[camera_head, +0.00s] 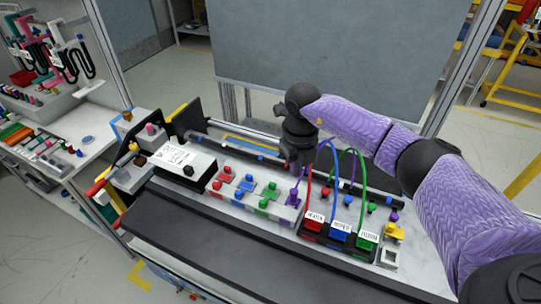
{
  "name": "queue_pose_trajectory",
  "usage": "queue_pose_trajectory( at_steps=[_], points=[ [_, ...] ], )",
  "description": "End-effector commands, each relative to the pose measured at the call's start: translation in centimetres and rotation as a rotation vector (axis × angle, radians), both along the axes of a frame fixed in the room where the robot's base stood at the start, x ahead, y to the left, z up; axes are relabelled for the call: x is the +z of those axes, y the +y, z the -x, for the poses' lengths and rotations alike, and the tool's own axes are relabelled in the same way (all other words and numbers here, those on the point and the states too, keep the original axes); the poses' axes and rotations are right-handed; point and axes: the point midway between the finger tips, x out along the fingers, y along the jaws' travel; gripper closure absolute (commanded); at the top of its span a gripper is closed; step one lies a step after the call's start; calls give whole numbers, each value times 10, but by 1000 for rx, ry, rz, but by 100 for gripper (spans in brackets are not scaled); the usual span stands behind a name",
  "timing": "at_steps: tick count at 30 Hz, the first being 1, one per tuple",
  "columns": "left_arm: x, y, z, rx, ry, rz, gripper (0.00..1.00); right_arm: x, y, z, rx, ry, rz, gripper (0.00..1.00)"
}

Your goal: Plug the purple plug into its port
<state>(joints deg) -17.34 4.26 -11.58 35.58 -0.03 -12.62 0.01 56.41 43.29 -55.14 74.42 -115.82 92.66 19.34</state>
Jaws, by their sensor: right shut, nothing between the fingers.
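A purple plug (292,198) stands at the right end of the pale connector block (228,193), with a thin purple cable rising from it toward my right gripper. I cannot tell how deep it sits in a port. My right gripper (300,166) points down just above and behind the plug, shut and empty, and its fingertips are small and dark here. It appears apart from the plug, though the cable passes close to it. My left gripper is not in view.
Red (313,220), blue (341,231) and green (366,241) labelled boxes stand right of the plug, with cables arching above. A yellow part (393,230) is farther right. A white labelled box (183,160) stands left. The dark front ledge (190,236) is clear.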

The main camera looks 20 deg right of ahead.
Motion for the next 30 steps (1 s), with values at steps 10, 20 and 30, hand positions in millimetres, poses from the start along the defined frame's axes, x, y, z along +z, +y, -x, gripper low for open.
queue_pose_trajectory(
  at_steps=[10,20,30],
  points=[
    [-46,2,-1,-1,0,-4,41,-54,1,0,0,1,-1,100],
    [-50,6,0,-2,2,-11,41,-59,1,-1,-1,0,-1,100],
    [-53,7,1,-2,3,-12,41,-63,1,-1,-1,0,-1,100]
  ],
)
